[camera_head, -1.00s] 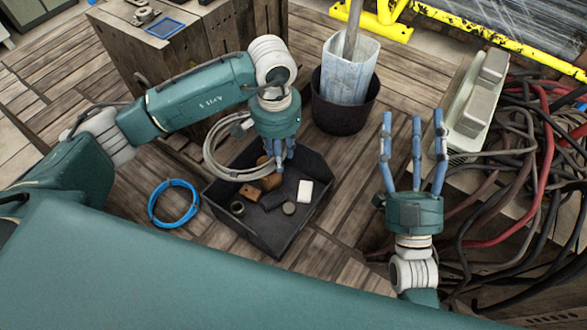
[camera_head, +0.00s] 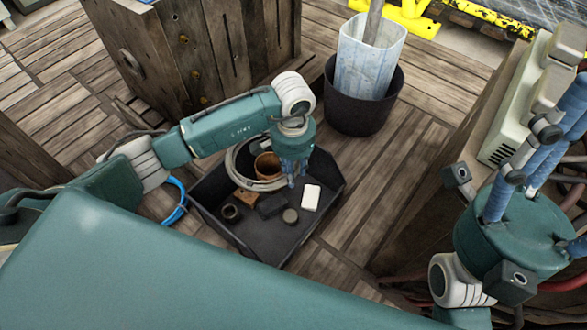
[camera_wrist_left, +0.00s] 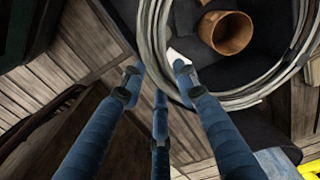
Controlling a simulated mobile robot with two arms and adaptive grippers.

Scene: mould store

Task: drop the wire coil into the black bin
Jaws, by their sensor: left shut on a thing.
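The wire coil (camera_head: 232,163) is a pale grey ring of several turns. My left gripper (camera_head: 291,178) is shut on its near side, and the coil also shows in the left wrist view (camera_wrist_left: 153,32). It hangs over the back of a black rectangular open bin (camera_head: 270,247) on the floor; I cannot tell whether it touches the contents. A brown cup (camera_head: 267,166) shows through the ring, also in the left wrist view (camera_wrist_left: 226,32). My right gripper (camera_head: 550,145) is empty at the right, its fingers spread and partly cut off by the edge.
The bin holds a white block (camera_head: 311,197) and several small parts. A round dark bucket (camera_head: 357,108) with a pale blue sheet (camera_head: 368,62) stands behind it. A blue ring (camera_head: 178,203) lies left. A wooden crate (camera_head: 200,50) stands behind. Planks right of the bin are clear.

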